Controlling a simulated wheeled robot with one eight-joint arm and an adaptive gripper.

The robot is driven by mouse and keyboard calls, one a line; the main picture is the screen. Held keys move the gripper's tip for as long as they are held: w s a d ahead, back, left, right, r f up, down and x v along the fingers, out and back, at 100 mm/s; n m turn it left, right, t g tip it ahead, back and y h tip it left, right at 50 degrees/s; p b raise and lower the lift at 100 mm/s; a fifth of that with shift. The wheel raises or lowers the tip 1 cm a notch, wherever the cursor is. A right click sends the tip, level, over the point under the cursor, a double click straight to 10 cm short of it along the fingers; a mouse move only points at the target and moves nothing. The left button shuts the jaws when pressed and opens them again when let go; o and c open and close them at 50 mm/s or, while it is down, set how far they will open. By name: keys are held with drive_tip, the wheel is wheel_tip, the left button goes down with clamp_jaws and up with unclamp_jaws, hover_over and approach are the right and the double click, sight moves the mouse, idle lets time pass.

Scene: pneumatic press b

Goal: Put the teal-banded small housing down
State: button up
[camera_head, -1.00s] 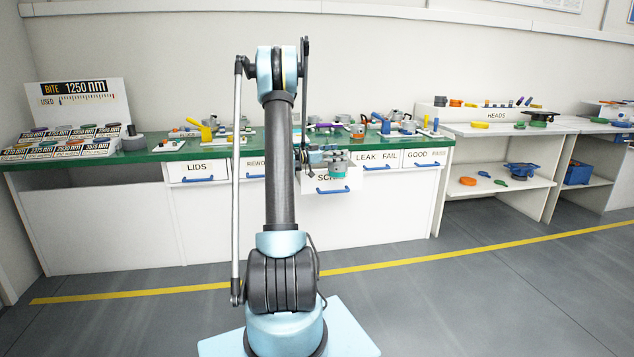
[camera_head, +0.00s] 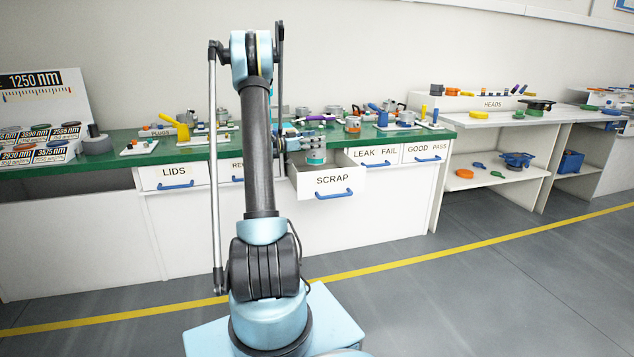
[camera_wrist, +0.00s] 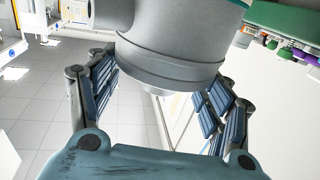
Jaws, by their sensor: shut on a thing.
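The teal-banded small housing (camera_head: 316,156) is a grey metal cylinder with a teal band low on its side. My gripper (camera_head: 303,143) is shut on it and holds it in front of the green bench top. In the head view the housing overlaps the open SCRAP drawer (camera_head: 333,181), at the drawer's opening; whether it touches the drawer's inside is unclear. In the wrist view the grey housing (camera_wrist: 170,45) fills the top middle between my finger pads (camera_wrist: 160,98), with a sliver of teal at the upper right.
The LEAK FAIL drawer (camera_head: 374,157), GOOD PASS drawer (camera_head: 425,152) and LIDS drawer (camera_head: 174,176) are closed. The green bench top (camera_head: 215,151) carries several fixtures and parts. White shelves (camera_head: 490,182) stand at the right. The floor before the bench is clear.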

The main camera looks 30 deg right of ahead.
sight(313, 162)
drive_tip(key=shift+w, duration=0.3)
drive_tip(key=shift+w+a+f, duration=0.1)
drive_tip(key=shift+w+f, duration=0.05)
drive_tip(key=shift+f, duration=0.2)
wheel_tip(313, 162, down, 5)
drive_tip(key=shift+r, duration=0.1)
drive_tip(key=shift+f, duration=2.2)
drive_tip(key=shift+f, duration=0.55)
drive_tip(key=o, duration=1.5)
